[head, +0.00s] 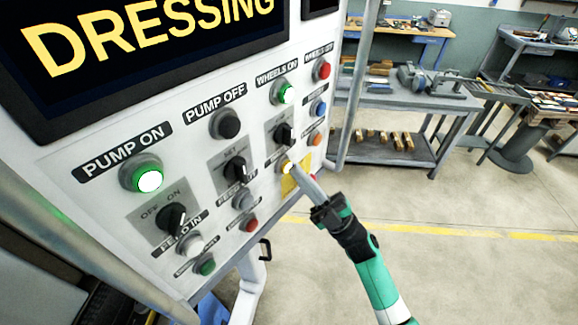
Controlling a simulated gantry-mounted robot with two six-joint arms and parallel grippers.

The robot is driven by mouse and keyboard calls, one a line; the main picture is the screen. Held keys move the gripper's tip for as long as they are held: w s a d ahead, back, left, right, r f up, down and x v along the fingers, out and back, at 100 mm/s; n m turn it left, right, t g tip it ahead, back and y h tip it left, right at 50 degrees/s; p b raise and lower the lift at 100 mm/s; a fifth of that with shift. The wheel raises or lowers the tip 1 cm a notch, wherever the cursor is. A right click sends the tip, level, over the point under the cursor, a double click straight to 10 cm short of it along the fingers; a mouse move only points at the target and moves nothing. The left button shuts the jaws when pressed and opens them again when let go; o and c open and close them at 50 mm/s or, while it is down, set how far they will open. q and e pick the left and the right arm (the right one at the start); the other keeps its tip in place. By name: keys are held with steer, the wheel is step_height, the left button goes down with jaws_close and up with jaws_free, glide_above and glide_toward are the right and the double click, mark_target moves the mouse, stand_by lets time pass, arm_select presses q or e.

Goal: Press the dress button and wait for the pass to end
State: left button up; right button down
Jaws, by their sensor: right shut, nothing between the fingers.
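The control panel (75,190) fills the left of the head view. Its screen (150,40) shows the word DRESSING in yellow. A small lit yellow-white button (288,168) sits in the lower right part of the panel, and its label is too small and covered to read surely. My right gripper (296,172) is shut and empty, with its tips at this lit button. I cannot tell whether the tips touch it or press it in. My left gripper is not in view.
The green PUMP ON button (149,181) and the green WHEELS ON button (286,94) are lit. Dark selector knobs (235,170) and several other buttons surround the fingertips. A workbench (400,95) stands behind. The floor (470,270) at the right is clear.

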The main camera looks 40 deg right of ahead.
steer(key=shift+s+d+p, duration=0.15)
steer(key=shift+s+p, duration=0.15)
steer(key=shift+s, duration=0.45)
steer(key=s, duration=0.1)
steer(key=s+p, duration=0.1)
steer(key=s, duration=0.1)
steer(key=s+d+p, duration=0.1)
steer(key=s, duration=0.1)
steer(key=shift+w+r, duration=0.1)
stand_by(0.6)
